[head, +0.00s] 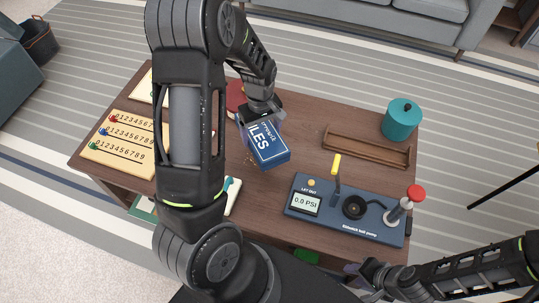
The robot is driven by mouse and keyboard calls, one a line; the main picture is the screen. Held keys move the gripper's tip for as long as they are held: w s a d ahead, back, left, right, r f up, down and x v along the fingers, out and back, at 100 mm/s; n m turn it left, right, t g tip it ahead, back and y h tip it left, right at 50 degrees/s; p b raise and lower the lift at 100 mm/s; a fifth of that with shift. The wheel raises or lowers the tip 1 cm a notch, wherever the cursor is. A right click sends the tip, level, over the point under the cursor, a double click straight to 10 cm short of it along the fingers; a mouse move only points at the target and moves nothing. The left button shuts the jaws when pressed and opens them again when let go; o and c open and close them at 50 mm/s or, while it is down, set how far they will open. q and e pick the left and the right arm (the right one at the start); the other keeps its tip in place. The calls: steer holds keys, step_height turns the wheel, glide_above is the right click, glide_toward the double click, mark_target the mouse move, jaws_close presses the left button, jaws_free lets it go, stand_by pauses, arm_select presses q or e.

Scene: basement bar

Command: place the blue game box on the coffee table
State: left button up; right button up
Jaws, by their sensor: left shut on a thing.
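The blue game box (268,152) has white lettering and is at the middle of the brown coffee table (312,112) in the head view. My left gripper (256,118) reaches down from above and is shut on the box's far end. I cannot tell whether the box touches the tabletop or hangs a little above it. The box is tilted and partly covered by the gripper. My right gripper (362,278) is low at the bottom right, near the table's front edge; its fingers are not clear.
A blue pump device (345,228) lies right of the box. A wooden rack (366,148) and a teal canister (402,120) stand at the right. Number boards (122,143) lie at the left. My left arm hides part of the table. A grey sofa (405,18) is behind.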

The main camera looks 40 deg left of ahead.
stand_by(0.3)
arm_select(q)
steer(key=shift+f+b, duration=0.45)
steer(key=shift+f, duration=2.65)
steer(key=shift+f+b, duration=0.3)
steer(key=shift+f, duration=1.6)
